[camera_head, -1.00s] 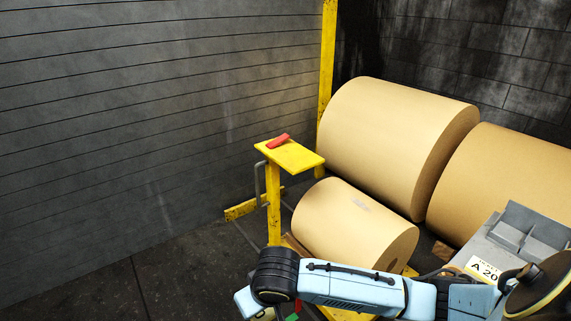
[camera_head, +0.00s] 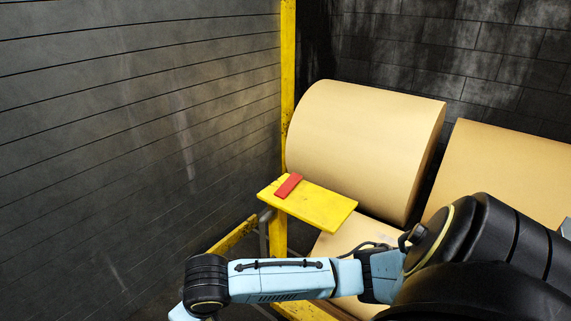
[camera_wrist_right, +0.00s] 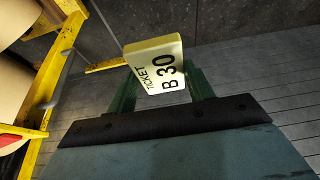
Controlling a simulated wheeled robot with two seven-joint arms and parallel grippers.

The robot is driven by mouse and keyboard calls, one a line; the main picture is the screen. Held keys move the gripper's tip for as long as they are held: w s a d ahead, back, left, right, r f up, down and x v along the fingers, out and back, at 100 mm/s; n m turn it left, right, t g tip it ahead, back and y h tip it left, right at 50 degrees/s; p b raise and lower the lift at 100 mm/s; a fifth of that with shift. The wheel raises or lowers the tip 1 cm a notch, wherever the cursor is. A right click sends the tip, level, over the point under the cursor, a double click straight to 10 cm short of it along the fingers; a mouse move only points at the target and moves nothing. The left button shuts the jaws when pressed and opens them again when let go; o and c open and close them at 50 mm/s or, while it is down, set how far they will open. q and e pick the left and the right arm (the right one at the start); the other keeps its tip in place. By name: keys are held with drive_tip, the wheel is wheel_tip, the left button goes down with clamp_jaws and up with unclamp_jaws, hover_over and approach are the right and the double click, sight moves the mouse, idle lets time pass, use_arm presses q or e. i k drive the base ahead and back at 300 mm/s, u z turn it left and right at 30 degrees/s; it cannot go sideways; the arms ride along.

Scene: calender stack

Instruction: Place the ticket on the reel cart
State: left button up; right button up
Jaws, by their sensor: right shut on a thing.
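The ticket (camera_wrist_right: 157,62), a cream block marked "TICKET B 30", is between the green fingers of my right gripper (camera_wrist_right: 163,82) in the right wrist view. The gripper is shut on it, and the ticket is in the air over the floor. The reel cart has a yellow frame and a flat yellow plate (camera_head: 320,205) on a post in the head view. A red block (camera_head: 289,186) lies on the plate's left end. My right arm crosses below and in front of the plate; its gripper is cut off at the bottom. My left gripper is not in view.
Large tan paper reels (camera_head: 365,145) stand behind and right of the plate. A tall yellow post (camera_head: 287,80) rises behind it. Grey walls close off the left and back. The plate's middle and right are bare. A cart rail and bar (camera_wrist_right: 62,80) show in the wrist view.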

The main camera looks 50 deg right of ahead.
sight(323, 206)
drive_tip(key=i, duration=0.95)
drive_tip(key=z, duration=1.85)
